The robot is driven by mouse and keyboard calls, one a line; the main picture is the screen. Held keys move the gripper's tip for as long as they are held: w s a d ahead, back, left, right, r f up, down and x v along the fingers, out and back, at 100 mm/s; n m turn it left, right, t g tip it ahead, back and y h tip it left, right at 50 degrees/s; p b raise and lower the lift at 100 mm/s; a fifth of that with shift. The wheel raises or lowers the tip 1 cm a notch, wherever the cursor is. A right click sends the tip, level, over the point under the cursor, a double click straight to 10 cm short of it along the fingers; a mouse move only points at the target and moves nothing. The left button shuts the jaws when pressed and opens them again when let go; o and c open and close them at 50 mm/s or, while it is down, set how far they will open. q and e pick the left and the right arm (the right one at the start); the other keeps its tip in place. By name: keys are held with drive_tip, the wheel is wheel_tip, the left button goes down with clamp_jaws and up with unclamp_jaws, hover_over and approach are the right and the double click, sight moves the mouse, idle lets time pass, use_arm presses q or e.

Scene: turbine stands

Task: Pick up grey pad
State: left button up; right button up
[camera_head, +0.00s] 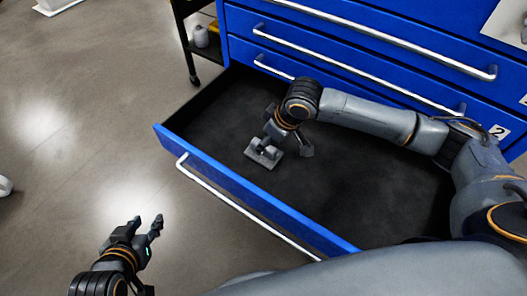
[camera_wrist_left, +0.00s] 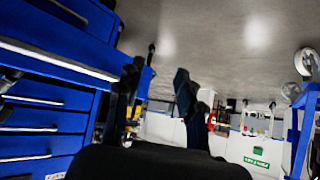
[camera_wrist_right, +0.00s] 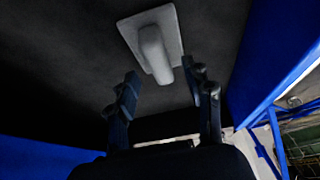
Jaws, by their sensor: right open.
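The grey pad (camera_head: 252,153) lies on the dark floor of the open blue drawer, toward its front left. In the right wrist view it shows as a light square plate (camera_wrist_right: 130,30) with a raised rounded bar. My right gripper (camera_head: 287,148) reaches down into the drawer right at the pad and partly hides it. In the right wrist view its two fingers (camera_wrist_right: 160,70) are open, with the bar's near end between the tips; contact is unclear. My left gripper (camera_head: 145,222) is open and empty, outside the drawer over the floor.
The open drawer (camera_head: 235,195) has raised blue walls and a long silver front handle. The blue cabinet (camera_head: 360,35) with closed drawers stands behind it. A dark cart (camera_head: 190,45) holding small items is at the back left. The grey floor at left is mostly clear.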

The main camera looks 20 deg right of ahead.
drive_tip(key=b+x, duration=0.1)
drive_tip(key=x, duration=0.2)
drive_tip(key=shift+f, duration=0.25)
use_arm(q)
drive_tip(key=w+d+r+t+h, duration=0.1)
drive_tip(key=w+d+r+t, duration=0.1)
drive_tip(key=w+r+t, duration=0.2)
drive_tip(key=shift+w+r, duration=0.5)
drive_tip(key=shift+r, duration=0.35)
use_arm(e)
drive_tip(key=shift+c, duration=0.2)
clamp_jaws()
